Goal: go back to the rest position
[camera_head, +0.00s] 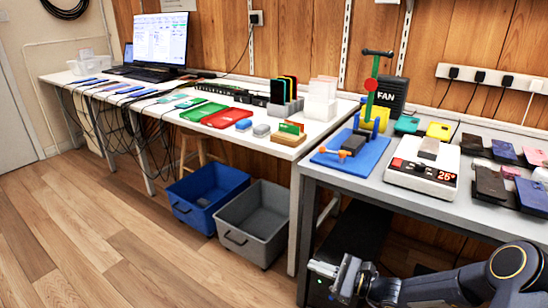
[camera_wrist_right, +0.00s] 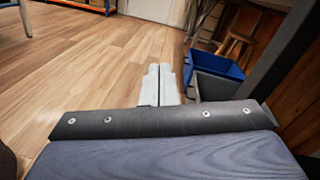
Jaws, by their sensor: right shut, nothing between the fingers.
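My right gripper (camera_head: 343,275) is at the bottom right of the head view, low in front of the grey table (camera_head: 318,176) and below its top. Its fingers are shut with nothing between them. In the right wrist view the closed fingers (camera_wrist_right: 160,84) point out over the wooden floor, apart from any object. My right arm comes in from the lower right corner. My left gripper is not in either view.
A blue bin (camera_head: 205,190) and a grey bin (camera_head: 255,222) stand on the floor under the white table (camera_head: 335,132). The grey table holds a device reading 25° (camera_head: 424,170), a blue stand (camera_head: 350,155) and several phones. The floor at left is clear.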

